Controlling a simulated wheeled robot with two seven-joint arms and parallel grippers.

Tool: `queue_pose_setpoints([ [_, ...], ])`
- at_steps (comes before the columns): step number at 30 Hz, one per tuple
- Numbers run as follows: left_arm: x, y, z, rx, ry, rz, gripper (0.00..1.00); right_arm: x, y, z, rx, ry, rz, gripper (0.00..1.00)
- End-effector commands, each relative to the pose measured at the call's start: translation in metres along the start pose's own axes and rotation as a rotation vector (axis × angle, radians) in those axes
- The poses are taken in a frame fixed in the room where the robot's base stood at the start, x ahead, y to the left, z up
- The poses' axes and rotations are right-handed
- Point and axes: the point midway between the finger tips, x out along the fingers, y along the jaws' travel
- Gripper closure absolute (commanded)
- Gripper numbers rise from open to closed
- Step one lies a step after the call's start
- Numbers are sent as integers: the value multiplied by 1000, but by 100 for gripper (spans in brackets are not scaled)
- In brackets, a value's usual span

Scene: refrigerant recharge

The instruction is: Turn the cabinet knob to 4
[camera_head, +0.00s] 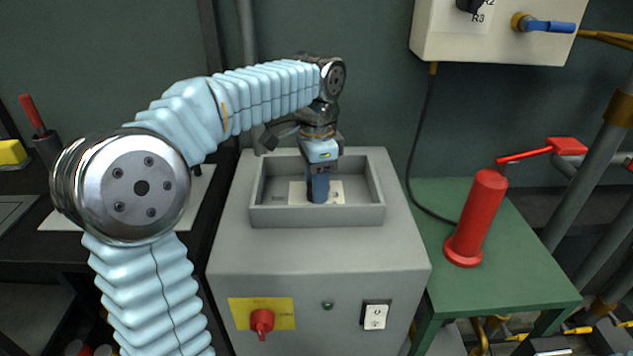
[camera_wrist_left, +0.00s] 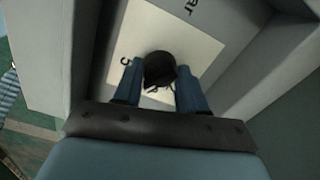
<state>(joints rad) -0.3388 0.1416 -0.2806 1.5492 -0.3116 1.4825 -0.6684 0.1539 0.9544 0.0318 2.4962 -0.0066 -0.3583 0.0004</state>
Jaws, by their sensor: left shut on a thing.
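The cabinet knob (camera_wrist_left: 160,68) is round and black. The plate also shows in the head view (camera_head: 335,192), on the floor of the recess on top of the grey cabinet (camera_head: 320,255). My left gripper (camera_head: 318,194) points down into this recess, its blue fingers on both sides of the knob and shut on it. In the head view the gripper hides the knob. The knob's pointer setting cannot be read. My right gripper is not in view.
The recess walls (camera_head: 265,218) surround my left gripper closely. A red cylinder (camera_head: 477,215) stands on the green table (camera_head: 525,265) at the right. The cabinet front has a red switch (camera_head: 262,321) and a white switch (camera_head: 375,317). A wall box (camera_head: 450,40) hangs at the upper right.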

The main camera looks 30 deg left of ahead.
Motion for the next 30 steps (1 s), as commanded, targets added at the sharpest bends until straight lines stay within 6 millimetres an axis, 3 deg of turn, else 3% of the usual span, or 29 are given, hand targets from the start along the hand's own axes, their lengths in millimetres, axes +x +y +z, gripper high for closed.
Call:
queue_pose_setpoints([
  [7,0,0,0,-1,-1,0,89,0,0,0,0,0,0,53],
  [8,0,0,0,-1,-1,0,57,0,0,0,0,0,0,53],
  [13,0,0,0,-1,0,0,34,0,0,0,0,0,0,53],
  [23,-4,0,0,-2,0,0,34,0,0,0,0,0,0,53],
  [26,-16,-1,-1,-2,2,-2,34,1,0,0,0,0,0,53],
  [30,-47,-1,-1,-2,3,-3,34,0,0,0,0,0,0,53],
])
